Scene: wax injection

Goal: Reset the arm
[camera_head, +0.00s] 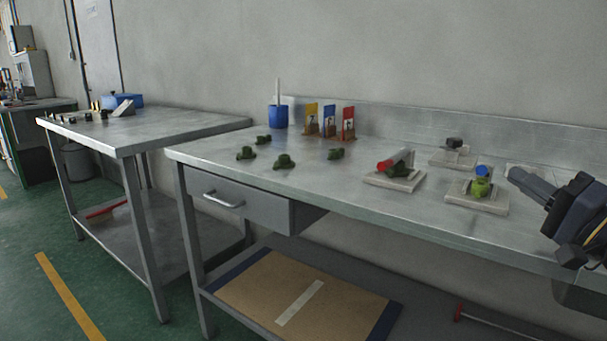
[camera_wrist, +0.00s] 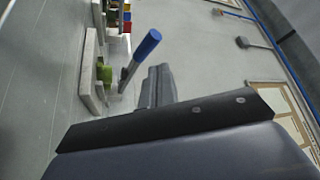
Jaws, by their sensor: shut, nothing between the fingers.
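My gripper (camera_head: 532,185) is at the right of the head view, above the front right part of the metal workbench (camera_head: 440,223). Its fingers point left and are together, with nothing between them. In the wrist view the shut fingers (camera_wrist: 157,88) show in the middle, close to a blue-ended rod (camera_wrist: 145,46). In the head view a light plate (camera_head: 466,203) with a green piece (camera_head: 481,187) and a blue end (camera_head: 482,170) is just left of the fingertips. I cannot tell the exact gap.
Another plate (camera_head: 407,183) bears a red-ended cylinder (camera_head: 384,165); a plate behind has a dark block (camera_head: 454,142). Several dark green pieces, like this one (camera_head: 284,161), lie on the bench's left half. A blue cup (camera_head: 277,117) and coloured holders (camera_head: 329,121) stand behind. The front edge is clear.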

